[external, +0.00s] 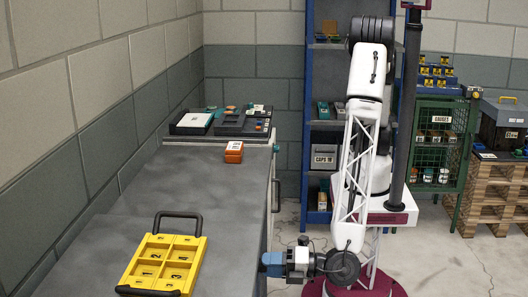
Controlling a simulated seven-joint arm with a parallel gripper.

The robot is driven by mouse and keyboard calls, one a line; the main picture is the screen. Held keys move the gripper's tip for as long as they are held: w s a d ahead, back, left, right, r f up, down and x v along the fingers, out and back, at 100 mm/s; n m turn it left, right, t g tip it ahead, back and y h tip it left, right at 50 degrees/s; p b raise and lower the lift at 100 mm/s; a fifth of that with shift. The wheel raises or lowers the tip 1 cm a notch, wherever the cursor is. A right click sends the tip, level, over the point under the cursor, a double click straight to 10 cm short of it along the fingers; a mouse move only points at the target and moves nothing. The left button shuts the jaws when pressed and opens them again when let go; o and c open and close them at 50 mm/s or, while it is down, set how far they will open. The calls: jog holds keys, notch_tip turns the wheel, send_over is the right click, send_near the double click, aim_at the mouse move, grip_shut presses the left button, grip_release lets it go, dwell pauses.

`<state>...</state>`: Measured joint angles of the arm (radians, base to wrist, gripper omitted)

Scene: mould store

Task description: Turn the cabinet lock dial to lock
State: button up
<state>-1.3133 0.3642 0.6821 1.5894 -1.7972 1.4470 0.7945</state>
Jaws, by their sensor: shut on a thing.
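The grey cabinet (225,215) runs along the left wall, its front face turned to the right and seen very steeply. My gripper (264,263) is level and points left at the lower part of that front face. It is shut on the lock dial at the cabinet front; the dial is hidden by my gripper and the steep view. The dial's marks and the way it is turned cannot be seen.
A dark bar handle (281,196) and a teal knob (276,148) stick out from the cabinet front. On top lie a yellow numbered tray (160,262), an orange box (234,152) and dark trays (230,122). Blue shelving (309,160) stands behind my arm.

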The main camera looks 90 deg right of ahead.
jog(key=shift+m, duration=1.5)
jog(key=o, duration=0.9)
jog(key=shift+s, duration=0.1)
jog(key=shift+s, duration=3.8)
